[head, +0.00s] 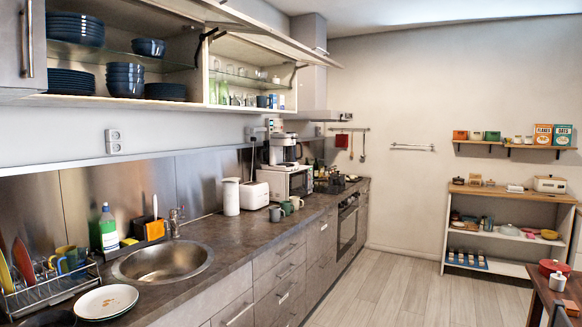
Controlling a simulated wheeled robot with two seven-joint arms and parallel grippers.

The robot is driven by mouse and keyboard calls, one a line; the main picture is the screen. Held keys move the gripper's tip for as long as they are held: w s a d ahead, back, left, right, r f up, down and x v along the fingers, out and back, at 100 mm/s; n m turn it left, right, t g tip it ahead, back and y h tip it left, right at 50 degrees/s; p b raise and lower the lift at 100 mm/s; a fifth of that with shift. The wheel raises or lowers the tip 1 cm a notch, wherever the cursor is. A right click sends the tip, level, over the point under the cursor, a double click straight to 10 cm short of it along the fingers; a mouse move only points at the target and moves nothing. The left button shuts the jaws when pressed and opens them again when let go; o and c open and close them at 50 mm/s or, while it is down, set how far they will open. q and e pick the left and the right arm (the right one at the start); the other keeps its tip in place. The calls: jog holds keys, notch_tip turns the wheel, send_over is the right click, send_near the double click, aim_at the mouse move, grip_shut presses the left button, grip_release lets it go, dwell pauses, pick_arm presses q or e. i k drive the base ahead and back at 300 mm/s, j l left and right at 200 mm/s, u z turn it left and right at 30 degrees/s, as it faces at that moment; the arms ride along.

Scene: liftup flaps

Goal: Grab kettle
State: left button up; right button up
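A tall white jug-like vessel (231,196), which looks like the kettle, stands upright on the dark worktop (215,227) in the head view. It is beyond the sink and just left of the white toaster (255,195). Its handle is not clear at this size. Neither of my grippers shows in the head view.
A round sink (162,262) with a tap (174,222) lies nearer, beside a dish rack (45,292) and plates (105,302). Raised flaps (262,28) hang above open cupboards. The floor (380,285) is clear.

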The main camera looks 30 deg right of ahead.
aim_at(290, 153)
jog(key=i+l+z, duration=0.5)
jog(key=z, duration=0.15)
jog(key=i+l+z, duration=0.15)
jog(key=i+z, duration=0.2)
jog(key=i+l+z, duration=0.2)
jog(key=i+z, duration=0.2)
jog(key=i, duration=0.35)
jog(key=i+z, duration=0.4)
jog(key=i, duration=0.35)
jog(key=i+u, duration=0.15)
jog(key=i, duration=0.4)
jog(key=i+u, duration=0.2)
jog(key=i, duration=0.3)
jog(key=i+l+u, duration=0.15)
jog(key=i, duration=0.35)
jog(key=i+l+u, duration=0.15)
jog(key=i, duration=0.35)
jog(key=i+l, duration=0.05)
jog(key=l, duration=0.05)
